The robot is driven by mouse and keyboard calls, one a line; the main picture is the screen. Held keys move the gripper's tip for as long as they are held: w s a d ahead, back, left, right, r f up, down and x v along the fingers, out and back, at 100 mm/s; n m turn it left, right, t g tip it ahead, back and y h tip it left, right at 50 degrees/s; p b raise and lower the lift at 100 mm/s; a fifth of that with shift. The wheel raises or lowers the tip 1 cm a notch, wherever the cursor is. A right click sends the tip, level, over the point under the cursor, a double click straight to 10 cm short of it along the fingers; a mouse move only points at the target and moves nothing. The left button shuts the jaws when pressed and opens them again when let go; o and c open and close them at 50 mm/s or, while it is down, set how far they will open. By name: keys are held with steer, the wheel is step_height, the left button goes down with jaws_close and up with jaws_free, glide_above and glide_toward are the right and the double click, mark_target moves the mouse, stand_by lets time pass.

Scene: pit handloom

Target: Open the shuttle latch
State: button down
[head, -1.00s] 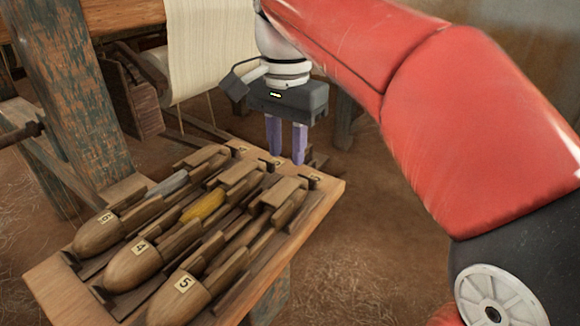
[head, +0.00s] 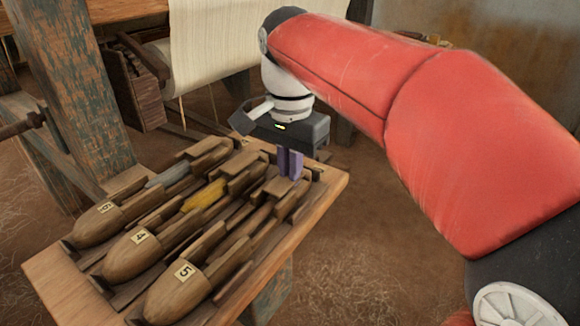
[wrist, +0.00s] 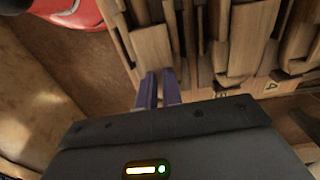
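Three wooden boat-shaped shuttles lie side by side on a wooden board (head: 318,207). The shuttle marked 5 (head: 172,297) is nearest, the shuttle marked 4 (head: 133,258) is in the middle, and a third shuttle (head: 96,224) is at the left. Blocks and bars lie along them; a small block (head: 279,187) sits near the far end of shuttle 5. Which part is the latch I cannot tell for sure. My gripper (head: 290,166) points down at that far end, its purple fingers nearly together. In the wrist view the fingers (wrist: 159,76) show only a narrow gap with nothing visible in it.
Grey thread (head: 172,175) and yellow thread (head: 205,195) show in the left and middle shuttles. A loom post (head: 72,95) and hanging cream cloth (head: 210,50) stand behind. The dirt floor right of the board is open.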

stand_by(0.4)
steer(key=n+p, duration=0.2)
steer(key=n, duration=0.2)
steer(key=shift+r+n+p, duration=0.15)
steer(key=shift+n+p, duration=0.15)
steer(key=shift+p, duration=0.1)
steer(key=n+p, duration=0.2)
steer(key=n, duration=0.4)
steer(key=shift+n+p, duration=0.3)
steer(key=shift+p, duration=0.05)
steer(key=n+p, duration=0.1)
steer(key=n, duration=0.2)
steer(key=shift+n, duration=1.9)
steer(key=c, duration=1.6)
jaws_free()
steer(key=shift+o, duration=0.2)
